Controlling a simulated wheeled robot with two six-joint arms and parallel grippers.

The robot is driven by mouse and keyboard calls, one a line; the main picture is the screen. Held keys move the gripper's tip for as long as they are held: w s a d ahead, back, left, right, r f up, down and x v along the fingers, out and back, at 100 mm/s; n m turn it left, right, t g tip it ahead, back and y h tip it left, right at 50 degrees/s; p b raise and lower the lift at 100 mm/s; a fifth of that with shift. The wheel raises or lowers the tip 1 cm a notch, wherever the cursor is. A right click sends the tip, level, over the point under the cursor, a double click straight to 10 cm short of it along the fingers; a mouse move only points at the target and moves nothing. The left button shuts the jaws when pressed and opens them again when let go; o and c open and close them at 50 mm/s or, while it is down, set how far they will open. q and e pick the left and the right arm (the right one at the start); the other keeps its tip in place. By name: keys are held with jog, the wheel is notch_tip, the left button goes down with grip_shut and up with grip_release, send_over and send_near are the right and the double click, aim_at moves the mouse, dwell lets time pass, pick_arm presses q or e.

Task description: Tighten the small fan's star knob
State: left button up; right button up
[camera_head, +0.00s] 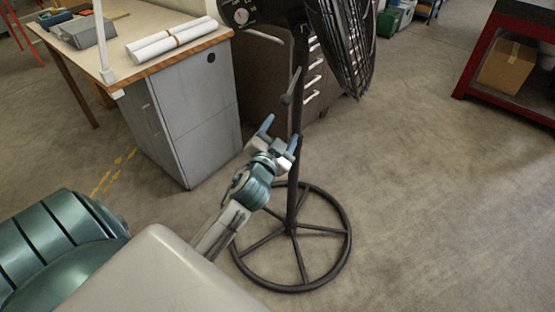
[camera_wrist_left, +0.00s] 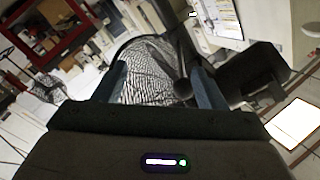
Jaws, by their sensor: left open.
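The fan stands on a dark pole (camera_head: 297,150) with a round spoked base (camera_head: 347,250). Its wire cage (camera_head: 340,45) is at the top, cut off by the picture edge. A small dark knob (camera_head: 286,99) sticks out from the left side of the pole; its star shape is too small to make out. My left gripper (camera_head: 280,134) is open and empty, just below this knob. In the left wrist view, a dark rounded knob (camera_wrist_left: 183,89) shows between the two blue fingers, nearer the right one, apart from them. My right gripper is out of view.
A desk (camera_head: 160,48) with a grey drawer cabinet (camera_head: 195,105) stands left of the fan, with paper rolls (camera_head: 172,38) on top. A red-framed shelf (camera_head: 470,62) holds a cardboard box (camera_head: 507,66) at the right. The floor right of the fan is clear.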

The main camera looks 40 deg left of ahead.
pick_arm(q)
notch_tip(320, 180, down, 10)
jog(key=g, duration=0.2)
jog(key=shift+w+a+r+h+p, duration=0.2)
jog(key=shift+w+h+p, duration=0.05)
jog(key=shift+h+p, duration=0.1)
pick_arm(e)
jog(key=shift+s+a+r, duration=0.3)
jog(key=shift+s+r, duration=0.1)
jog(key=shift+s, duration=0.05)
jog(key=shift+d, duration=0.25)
